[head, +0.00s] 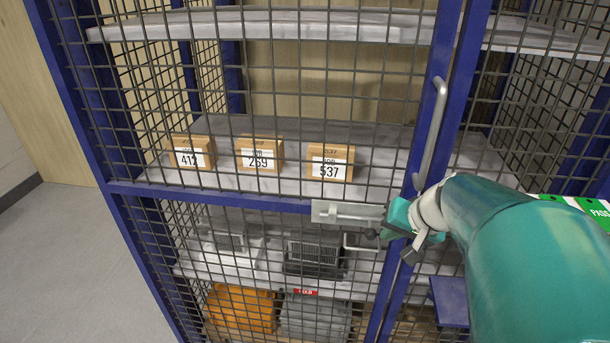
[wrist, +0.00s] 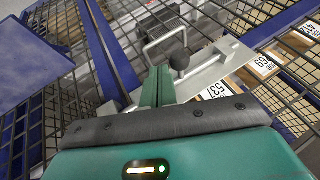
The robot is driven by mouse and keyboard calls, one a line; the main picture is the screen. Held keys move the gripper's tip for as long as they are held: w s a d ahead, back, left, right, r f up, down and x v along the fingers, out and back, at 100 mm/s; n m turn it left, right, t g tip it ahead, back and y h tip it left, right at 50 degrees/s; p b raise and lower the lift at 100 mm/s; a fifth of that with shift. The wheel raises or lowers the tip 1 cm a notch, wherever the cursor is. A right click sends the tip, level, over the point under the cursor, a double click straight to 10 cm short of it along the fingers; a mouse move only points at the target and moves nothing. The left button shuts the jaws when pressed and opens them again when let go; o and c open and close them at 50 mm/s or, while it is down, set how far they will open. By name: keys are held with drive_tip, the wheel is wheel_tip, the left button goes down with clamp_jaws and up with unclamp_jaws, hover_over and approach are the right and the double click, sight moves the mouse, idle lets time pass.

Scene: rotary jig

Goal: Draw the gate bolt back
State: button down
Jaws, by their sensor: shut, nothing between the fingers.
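The gate bolt (head: 345,212) is a silver plate and rod on the blue crossbar of the mesh gate. Its dark round knob (head: 370,234) sits at the plate's lower right, by my fingers. In the wrist view the bolt plate (wrist: 225,62) runs diagonally and the knob (wrist: 179,60) stands just beyond and right of my fingertips. My gripper (head: 390,226) is at the bolt's right end, by the blue upright. Its green fingers (wrist: 158,85) are shut together with nothing between them. I cannot tell whether they touch the knob or bolt.
A long grey pull handle (head: 431,130) is on the blue upright above my gripper. Behind the mesh, numbered cardboard boxes (head: 259,153) stand on a shelf. Open floor (head: 60,260) lies left.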

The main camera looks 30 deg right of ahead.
drive_tip(key=w+a, duration=0.3)
drive_tip(key=a, duration=0.2)
drive_tip(key=shift+w, duration=0.25)
drive_tip(key=shift+a, duration=0.15)
